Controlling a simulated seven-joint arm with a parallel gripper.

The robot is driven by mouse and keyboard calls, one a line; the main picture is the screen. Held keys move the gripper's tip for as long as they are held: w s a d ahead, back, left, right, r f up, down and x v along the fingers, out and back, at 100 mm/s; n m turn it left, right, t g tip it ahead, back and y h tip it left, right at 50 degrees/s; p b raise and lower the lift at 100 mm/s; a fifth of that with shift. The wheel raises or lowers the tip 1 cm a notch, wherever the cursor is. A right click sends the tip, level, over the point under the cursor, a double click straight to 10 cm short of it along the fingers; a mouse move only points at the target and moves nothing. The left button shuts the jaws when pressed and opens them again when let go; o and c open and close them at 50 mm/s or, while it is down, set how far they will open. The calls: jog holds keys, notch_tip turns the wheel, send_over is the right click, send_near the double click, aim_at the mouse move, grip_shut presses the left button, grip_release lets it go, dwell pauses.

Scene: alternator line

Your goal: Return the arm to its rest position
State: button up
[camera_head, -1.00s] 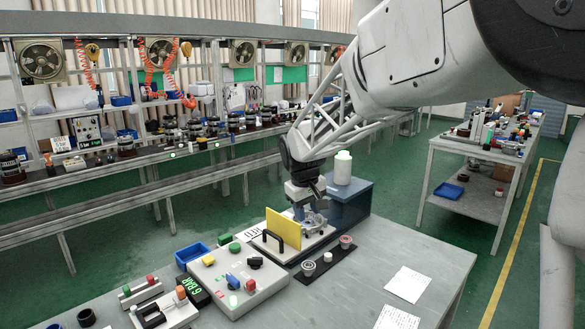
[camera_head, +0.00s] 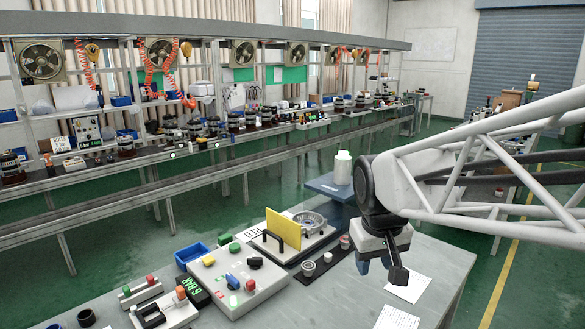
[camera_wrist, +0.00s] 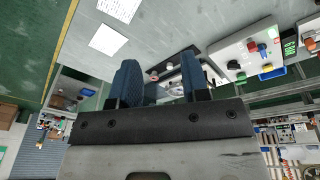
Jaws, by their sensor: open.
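My gripper (camera_head: 385,268) hangs from the white lattice arm at the right, above the right part of the grey workbench (camera_head: 440,285). In the wrist view its two blue fingers (camera_wrist: 160,85) are spread apart, with nothing held between them. A metal ring-shaped housing (camera_head: 311,221) sits in the fixture on the bench, behind the yellow plate (camera_head: 283,230). My gripper is clear of the fixture, to its right and nearer the camera.
A control box (camera_head: 240,285) with coloured buttons and a blue bin (camera_head: 192,256) stand on the bench's left. A white bottle (camera_head: 343,167) stands on a blue block behind. Paper sheets (camera_head: 407,284) lie below my gripper. Shelving and a long line run along the back.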

jog(key=s+d+f+m, duration=0.1)
jog(key=s+f, duration=0.1)
jog(key=s, duration=0.5)
jog(key=s+d+f+m, duration=0.1)
jog(key=s+d+f, duration=0.1)
jog(key=s, duration=0.6)
jog(key=shift+f, duration=0.15)
